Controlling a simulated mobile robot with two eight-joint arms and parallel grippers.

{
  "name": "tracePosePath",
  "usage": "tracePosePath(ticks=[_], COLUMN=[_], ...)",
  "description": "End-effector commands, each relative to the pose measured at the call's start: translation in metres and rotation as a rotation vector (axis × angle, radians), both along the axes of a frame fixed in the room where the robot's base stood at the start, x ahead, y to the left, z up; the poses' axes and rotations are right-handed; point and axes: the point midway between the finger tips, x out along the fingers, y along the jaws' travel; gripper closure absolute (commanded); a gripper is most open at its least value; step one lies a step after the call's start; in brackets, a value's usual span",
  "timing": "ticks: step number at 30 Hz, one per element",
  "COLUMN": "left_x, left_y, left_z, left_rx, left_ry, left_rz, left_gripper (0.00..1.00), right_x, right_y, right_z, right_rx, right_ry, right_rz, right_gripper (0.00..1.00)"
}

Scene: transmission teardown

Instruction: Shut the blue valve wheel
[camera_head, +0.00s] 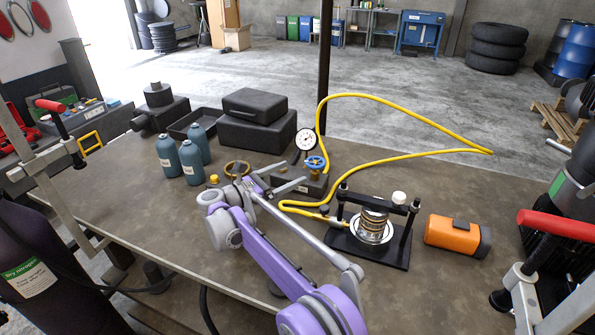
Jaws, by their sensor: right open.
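The blue valve wheel (315,163) stands on a yellow fitting on top of a dark block (312,187), near the middle of the workbench. A round white pressure gauge (305,140) stands just behind and left of the wheel. My right arm, purple and grey, reaches up from the bottom. My right gripper (282,181) is open, just left of and in front of the wheel and apart from it. Its fingers are small here and partly overlap the block. My left gripper is not in view.
A yellow hose (420,116) loops across the bench. A black press stand (370,244) with a spring pack and an orange canister (457,236) are to the right. Teal bottles (191,162), a brass ring (237,168) and black cases (250,132) are left and behind.

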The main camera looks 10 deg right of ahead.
Motion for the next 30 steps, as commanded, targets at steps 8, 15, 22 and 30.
tracePosePath(ticks=[8, 15, 22, 30], left_x=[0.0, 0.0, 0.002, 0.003], left_y=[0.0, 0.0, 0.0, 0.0], left_z=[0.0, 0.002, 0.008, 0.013], left_rx=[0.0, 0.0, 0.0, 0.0], left_ry=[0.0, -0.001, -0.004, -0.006], left_rz=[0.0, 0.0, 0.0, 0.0], left_gripper=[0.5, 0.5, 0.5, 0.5], right_x=[-0.001, 0.003, 0.007, -0.013], right_y=[0.002, -0.008, -0.035, -0.051], right_z=[0.0, 0.002, 0.005, 0.0], right_rx=[0.0, -0.065, -0.386, -0.871], right_ry=[0.0, 0.123, 0.581, 1.043], right_rz=[0.0, 0.054, 0.252, 0.425], right_gripper=[0.0, 0.41, 0.71, 0.71])
